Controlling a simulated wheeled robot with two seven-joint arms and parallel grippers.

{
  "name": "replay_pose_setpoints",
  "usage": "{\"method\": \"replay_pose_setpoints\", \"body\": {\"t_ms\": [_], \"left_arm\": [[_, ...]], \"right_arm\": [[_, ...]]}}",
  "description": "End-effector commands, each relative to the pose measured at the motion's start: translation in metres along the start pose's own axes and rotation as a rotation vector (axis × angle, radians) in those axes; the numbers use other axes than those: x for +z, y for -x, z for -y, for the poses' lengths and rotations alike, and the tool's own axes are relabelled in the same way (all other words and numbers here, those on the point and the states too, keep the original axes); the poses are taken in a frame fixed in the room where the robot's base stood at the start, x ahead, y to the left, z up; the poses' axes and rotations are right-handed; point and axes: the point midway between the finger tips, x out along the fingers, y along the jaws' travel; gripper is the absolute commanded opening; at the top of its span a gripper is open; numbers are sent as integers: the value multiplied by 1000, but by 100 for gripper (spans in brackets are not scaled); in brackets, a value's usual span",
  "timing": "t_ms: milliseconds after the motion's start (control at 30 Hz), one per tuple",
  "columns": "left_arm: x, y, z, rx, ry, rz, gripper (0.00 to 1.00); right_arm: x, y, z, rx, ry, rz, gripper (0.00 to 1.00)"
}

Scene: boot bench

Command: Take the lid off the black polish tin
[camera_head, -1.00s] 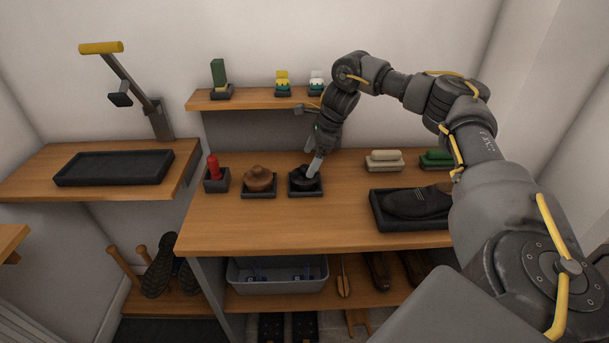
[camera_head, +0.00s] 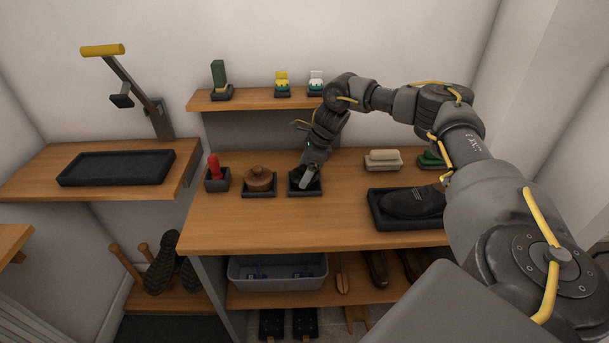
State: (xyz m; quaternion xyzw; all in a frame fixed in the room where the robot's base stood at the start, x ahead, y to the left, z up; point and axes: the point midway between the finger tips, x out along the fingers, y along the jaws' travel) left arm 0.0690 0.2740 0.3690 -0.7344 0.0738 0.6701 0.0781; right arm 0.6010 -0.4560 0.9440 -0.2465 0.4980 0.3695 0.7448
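The black polish tin (camera_head: 297,178) sits in a small dark square tray (camera_head: 306,193) on the bench top, right of a brown tin. My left gripper is not in view.
The brown tin (camera_head: 259,178) and a red-handled tool (camera_head: 214,168) stand left of the black tin. A black shoe (camera_head: 412,203) lies in a tray at the right; a cream brush (camera_head: 382,160) is behind it. A small shelf (camera_head: 255,100) overhangs the back. The bench front is clear.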

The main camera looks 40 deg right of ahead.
Motion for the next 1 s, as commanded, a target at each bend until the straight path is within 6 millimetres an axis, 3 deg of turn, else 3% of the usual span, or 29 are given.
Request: {"method": "replay_pose_setpoints", "body": {"t_ms": [367,567,867,1000], "left_arm": [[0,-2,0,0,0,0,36],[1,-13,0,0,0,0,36],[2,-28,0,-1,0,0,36],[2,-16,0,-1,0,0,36]], "right_arm": [[1,2,0,-1,0,1,59],[9,19,1,-4,2,4,59],[-8,98,-18,-6,0,5,59],[-30,132,-32,-5,-1,1,59]]}}
